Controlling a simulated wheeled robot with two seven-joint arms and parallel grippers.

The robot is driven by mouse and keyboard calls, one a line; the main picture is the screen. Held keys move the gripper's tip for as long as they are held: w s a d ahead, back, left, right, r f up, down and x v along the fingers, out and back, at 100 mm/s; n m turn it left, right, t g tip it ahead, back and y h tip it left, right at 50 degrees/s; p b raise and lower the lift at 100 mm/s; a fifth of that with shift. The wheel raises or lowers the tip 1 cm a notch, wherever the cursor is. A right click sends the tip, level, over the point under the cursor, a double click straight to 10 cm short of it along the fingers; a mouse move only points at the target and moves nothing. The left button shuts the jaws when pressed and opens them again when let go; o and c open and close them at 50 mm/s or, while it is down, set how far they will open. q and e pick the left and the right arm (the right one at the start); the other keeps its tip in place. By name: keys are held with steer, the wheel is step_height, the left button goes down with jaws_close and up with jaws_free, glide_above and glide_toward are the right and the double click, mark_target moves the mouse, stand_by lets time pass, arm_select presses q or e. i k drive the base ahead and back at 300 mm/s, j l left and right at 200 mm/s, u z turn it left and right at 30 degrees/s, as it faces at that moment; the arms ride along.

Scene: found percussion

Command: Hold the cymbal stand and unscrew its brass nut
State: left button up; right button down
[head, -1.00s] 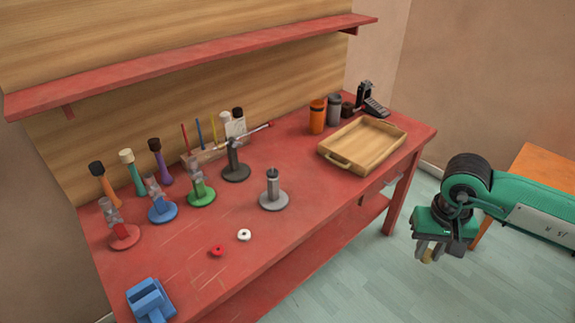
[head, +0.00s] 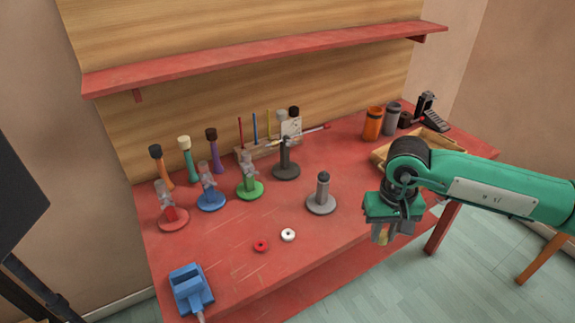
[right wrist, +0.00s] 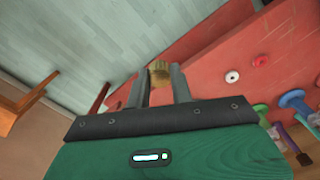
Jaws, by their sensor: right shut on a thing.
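My right gripper (head: 381,238) is shut on a small brass nut (right wrist: 158,73), which shows between the fingertips in the right wrist view. In the head view the gripper points down by the table's front edge, right of a light grey stand (head: 321,199). This stand is upright on a round base, with a bare post and nothing touching it. A dark grey stand (head: 286,168) stands behind it. I cannot tell for sure which one is the cymbal stand. My left gripper is not in view.
Red, blue and green stands (head: 249,188) line the left of the red table (head: 240,240). A red ring (head: 261,246), a white ring (head: 288,235) and a blue block-like holder (head: 190,290) lie near the front. A wooden tray (head: 380,156) is partly hidden behind my right arm.

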mark_target(320, 203)
steer(key=i+l+u, duration=0.2)
steer(key=u, duration=0.15)
steer(key=i+l+u, duration=0.2)
steer(key=l+u, duration=0.15)
steer(key=i+l+u, duration=0.1)
steer(key=l+u, duration=0.25)
steer(key=i+l+u, duration=0.1)
steer(key=l+u, duration=0.2)
steer(key=l, duration=0.15)
steer(key=i+l, duration=0.1)
steer(key=l, duration=0.5)
steer(key=i+l+u, duration=0.1)
steer(key=l, duration=0.5)
